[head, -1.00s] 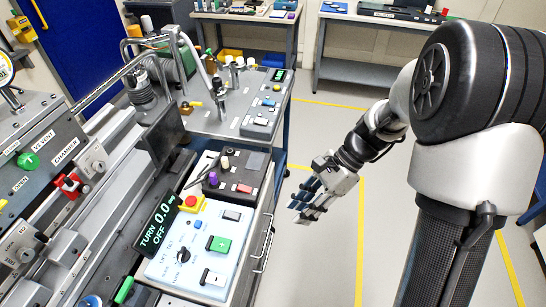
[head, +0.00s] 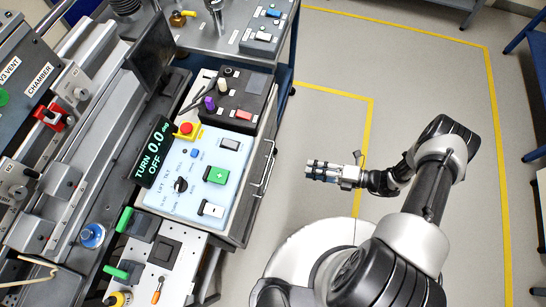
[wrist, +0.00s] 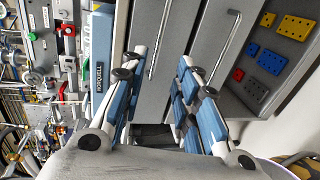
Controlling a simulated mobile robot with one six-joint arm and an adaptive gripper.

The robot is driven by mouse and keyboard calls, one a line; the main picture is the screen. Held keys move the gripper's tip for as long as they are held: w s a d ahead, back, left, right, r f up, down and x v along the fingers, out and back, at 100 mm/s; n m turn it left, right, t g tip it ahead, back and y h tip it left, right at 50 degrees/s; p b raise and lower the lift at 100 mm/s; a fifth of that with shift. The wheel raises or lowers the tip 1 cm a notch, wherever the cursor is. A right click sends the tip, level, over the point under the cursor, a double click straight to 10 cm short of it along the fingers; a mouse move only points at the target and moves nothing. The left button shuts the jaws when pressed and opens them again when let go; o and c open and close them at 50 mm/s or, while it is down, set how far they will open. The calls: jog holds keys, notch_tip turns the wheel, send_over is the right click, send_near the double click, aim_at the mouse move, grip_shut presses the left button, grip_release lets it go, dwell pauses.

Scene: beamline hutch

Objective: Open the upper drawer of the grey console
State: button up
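The grey console (head: 236,238) stands left of my gripper in the head view, with a bar handle (head: 266,170) on its side. The wrist view faces its front sideways. The upper drawer (wrist: 140,20), nearer the blue strip, has a thin bar handle (wrist: 158,45). The lower drawer (wrist: 200,40) has a second handle (wrist: 225,48). Both drawers look shut. My gripper (head: 310,171) is open and empty, pointing at the console with a gap between them. In the wrist view, the upper handle lies between the fingers' (wrist: 160,64) lines, beyond the tips.
A control panel (head: 225,160) with buttons and a dark switch box (head: 240,100) sit on the console top. An open bay (wrist: 260,75) with yellow, blue and red blocks lies past the lower drawer. Another equipment table (head: 225,35) stands behind.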

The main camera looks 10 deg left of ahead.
aim_at(268, 162)
jog(key=x, duration=0.8)
jog(key=b+x, duration=0.1)
jog(key=x, duration=0.8)
jog(key=shift+s+a, duration=0.15)
jog(key=shift+s, duration=0.05)
grip_shut()
